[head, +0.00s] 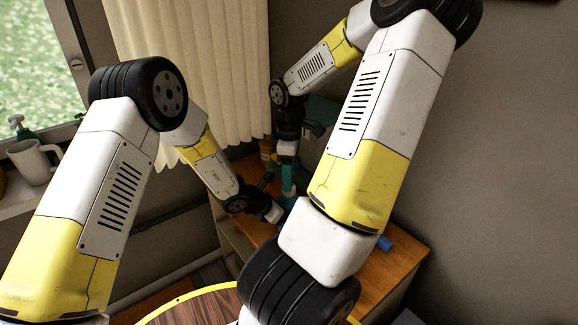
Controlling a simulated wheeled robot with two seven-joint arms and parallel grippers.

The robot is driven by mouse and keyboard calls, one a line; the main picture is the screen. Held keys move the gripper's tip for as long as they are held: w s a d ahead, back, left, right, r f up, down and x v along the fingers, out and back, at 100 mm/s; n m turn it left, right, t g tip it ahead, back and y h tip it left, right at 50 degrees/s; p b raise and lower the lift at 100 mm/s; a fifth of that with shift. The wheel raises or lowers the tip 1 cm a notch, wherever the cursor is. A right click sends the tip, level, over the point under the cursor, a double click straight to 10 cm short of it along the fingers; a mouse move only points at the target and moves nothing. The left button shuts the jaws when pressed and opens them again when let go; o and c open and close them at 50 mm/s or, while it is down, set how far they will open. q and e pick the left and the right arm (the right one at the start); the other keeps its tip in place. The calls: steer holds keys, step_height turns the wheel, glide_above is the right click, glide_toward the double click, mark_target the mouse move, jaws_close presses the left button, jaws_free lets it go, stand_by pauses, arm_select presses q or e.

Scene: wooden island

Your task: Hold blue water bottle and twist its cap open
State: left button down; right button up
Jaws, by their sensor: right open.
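A narrow blue-teal shape (288,180), which looks like the water bottle, stands upright on the wooden cabinet top in the corner. My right gripper (288,152) points down from above, directly over its upper end, and is open. The cap is too small and too covered to make out. My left gripper (272,199) reaches in from the left beside the bottle's body. Its fingers overlap the bottle in the picture, and I cannot tell whether they are closed on it.
The wooden cabinet (395,272) carries a small blue object (384,242) at right, partly behind my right arm. An amber bottle (266,149) and a teal object (321,111) stand behind. A curtain (190,60) hangs close by. A white mug (33,161) is on the sill. A round wooden table (190,307) is in front.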

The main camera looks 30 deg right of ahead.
steer(key=shift+f, duration=1.8)
jaws_close()
